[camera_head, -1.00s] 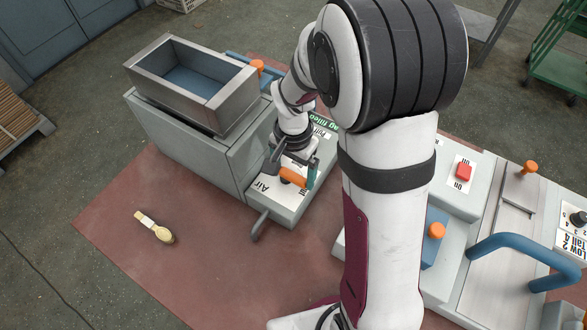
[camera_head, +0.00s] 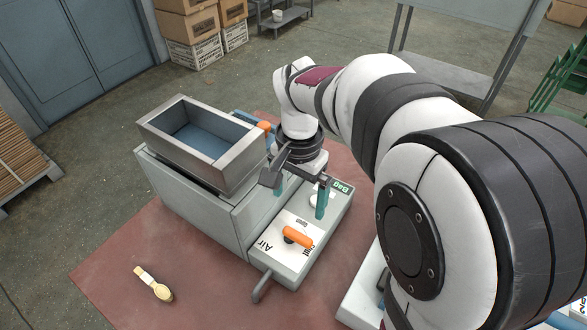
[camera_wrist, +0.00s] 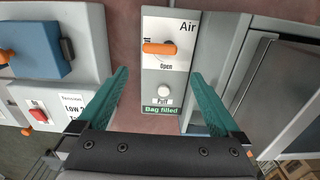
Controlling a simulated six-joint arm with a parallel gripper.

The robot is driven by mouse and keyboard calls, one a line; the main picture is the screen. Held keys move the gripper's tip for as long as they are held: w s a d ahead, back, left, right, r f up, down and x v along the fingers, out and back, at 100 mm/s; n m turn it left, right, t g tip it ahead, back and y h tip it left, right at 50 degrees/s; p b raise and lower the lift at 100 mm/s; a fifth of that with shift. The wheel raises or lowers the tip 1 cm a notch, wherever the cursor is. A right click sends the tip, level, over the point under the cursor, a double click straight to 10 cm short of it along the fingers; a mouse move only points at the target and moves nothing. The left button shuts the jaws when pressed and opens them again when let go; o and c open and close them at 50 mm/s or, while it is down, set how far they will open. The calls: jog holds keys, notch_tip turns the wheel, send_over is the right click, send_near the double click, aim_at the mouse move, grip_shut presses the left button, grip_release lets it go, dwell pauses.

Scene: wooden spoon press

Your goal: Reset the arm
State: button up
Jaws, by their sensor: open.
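My gripper (camera_head: 300,195) is open, with its two teal fingers apart and nothing between them. It hangs above the far part of a grey control box (camera_head: 290,271), apart from the box's orange Air handle (camera_head: 298,237). In the wrist view, the open fingers of my gripper (camera_wrist: 160,76) flank the panel. The orange handle (camera_wrist: 160,48) lies crosswise there above the word "Open". A round white button (camera_wrist: 163,91) marked "Puff" and a green "Bag filled" label (camera_wrist: 161,110) are below it.
A grey hopper (camera_head: 238,165) stands left of my gripper. A wooden spoon (camera_head: 155,285) lies on the red mat (camera_head: 115,270). Boxes (camera_head: 190,25) and a metal table (camera_head: 440,75) are at the back. The wrist view shows a red button (camera_wrist: 38,115) at left.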

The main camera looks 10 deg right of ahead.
notch_tip(320, 180, up, 3)
jog(key=shift+r, duration=0.1)
dwell(0.3)
jog(key=s+a+f+n+y, duration=0.1)
jog(key=s, duration=0.9)
jog(key=s+a+f+n, duration=0.1)
jog(key=s+f+n, duration=0.1)
jog(key=s, duration=0.8)
jog(key=shift+s+a+f+n+y, duration=0.15)
jog(key=shift+s+n+y, duration=0.15)
jog(key=shift+s+y, duration=0.1)
